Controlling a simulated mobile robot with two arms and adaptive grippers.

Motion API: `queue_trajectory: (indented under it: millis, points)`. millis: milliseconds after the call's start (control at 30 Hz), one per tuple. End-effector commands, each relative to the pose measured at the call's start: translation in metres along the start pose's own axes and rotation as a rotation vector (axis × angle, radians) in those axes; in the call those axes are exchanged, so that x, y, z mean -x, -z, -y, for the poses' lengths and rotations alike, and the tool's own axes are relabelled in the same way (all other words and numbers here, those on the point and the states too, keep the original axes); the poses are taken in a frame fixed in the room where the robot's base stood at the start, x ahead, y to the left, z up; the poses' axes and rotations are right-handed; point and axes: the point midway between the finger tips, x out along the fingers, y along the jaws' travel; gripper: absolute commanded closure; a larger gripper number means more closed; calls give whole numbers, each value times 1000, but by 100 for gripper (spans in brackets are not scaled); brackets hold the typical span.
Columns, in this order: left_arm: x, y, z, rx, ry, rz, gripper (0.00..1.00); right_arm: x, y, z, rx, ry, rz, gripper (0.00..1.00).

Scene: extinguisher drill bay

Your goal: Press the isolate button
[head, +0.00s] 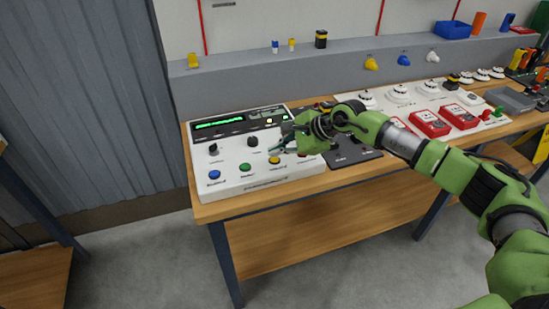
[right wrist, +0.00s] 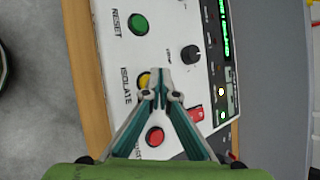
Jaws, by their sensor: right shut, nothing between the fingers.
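The isolate button is the yellow one (head: 274,160) on the front row of a white control panel (head: 225,187). In the right wrist view the yellow button (right wrist: 144,80) sits beside the label "ISOLATE", partly covered by my fingertips. My right gripper (head: 274,150) is shut and empty, with its tips over the panel just behind the yellow button in the head view. In the right wrist view its closed tips (right wrist: 161,78) overlap the button's edge. I cannot tell whether they touch it. My left gripper is not in view.
A green button (right wrist: 138,24) labelled "RESET" and a red button (right wrist: 155,136) flank the yellow one. A blue button (head: 214,174) is at the panel's left. A black knob (right wrist: 189,53) stands close to the fingertips. Red call boxes (head: 430,124) lie further right on the bench.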

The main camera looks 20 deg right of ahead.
Motion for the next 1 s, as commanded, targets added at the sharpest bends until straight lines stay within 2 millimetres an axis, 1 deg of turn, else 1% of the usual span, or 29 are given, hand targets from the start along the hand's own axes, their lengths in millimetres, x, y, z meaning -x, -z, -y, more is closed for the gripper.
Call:
queue_trajectory:
  millis: [267,367,800,1000]
  points:
    - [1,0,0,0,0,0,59,1,-1,1,0,1,0,100]
    - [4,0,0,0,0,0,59,5,-4,4,0,2,0,100]
    - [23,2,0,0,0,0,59,34,-25,25,0,1,1,100]
    - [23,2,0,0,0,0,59,35,-25,26,0,1,0,100]
